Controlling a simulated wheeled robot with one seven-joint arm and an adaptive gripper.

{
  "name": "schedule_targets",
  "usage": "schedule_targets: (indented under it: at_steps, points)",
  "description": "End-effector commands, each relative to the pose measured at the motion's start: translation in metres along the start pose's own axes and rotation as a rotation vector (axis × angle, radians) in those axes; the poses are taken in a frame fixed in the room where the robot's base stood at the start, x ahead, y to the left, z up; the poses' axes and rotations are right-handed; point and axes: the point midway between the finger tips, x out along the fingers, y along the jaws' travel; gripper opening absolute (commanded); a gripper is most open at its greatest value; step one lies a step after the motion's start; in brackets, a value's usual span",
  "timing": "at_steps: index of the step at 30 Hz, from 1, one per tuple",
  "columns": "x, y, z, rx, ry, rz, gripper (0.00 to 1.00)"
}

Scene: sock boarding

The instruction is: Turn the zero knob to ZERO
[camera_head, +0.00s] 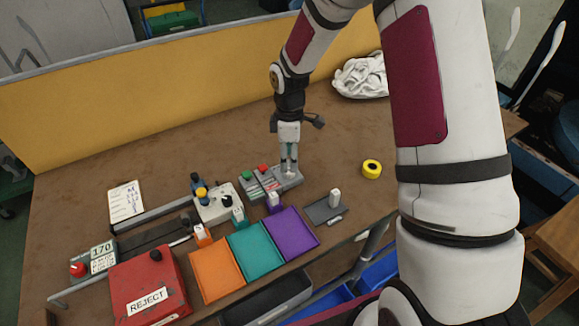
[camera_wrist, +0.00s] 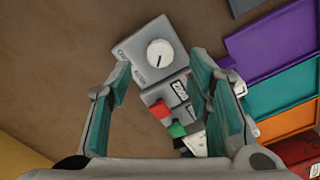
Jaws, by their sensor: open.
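The zero knob (camera_wrist: 160,52) is a round white dial with a dark pointer line on a grey control box (camera_wrist: 148,32). Small lettering is printed beside it, too small to read surely, so I cannot tell which mark the pointer meets. My gripper (camera_head: 289,163) points down over the right end of the box (camera_head: 294,182) in the head view, where it largely hides the knob. In the wrist view my gripper (camera_wrist: 160,68) is open, its teal-padded fingers apart, with the knob seen between and beyond the tips. I see no contact with it.
Orange (camera_head: 217,270), teal (camera_head: 255,250) and purple (camera_head: 290,233) trays lie in front. A red REJECT box (camera_head: 150,285) stands front left.

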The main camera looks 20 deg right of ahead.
Motion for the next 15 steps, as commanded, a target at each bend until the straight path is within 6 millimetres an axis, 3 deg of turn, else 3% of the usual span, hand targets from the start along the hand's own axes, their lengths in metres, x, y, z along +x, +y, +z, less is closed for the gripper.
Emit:
schedule_targets:
  at_steps: [6,15]
  points:
    - [0.033,-0.001,0.000,0.001,0.000,-0.002,0.46]
    - [0.047,0.000,0.000,0.001,0.001,0.001,0.46]
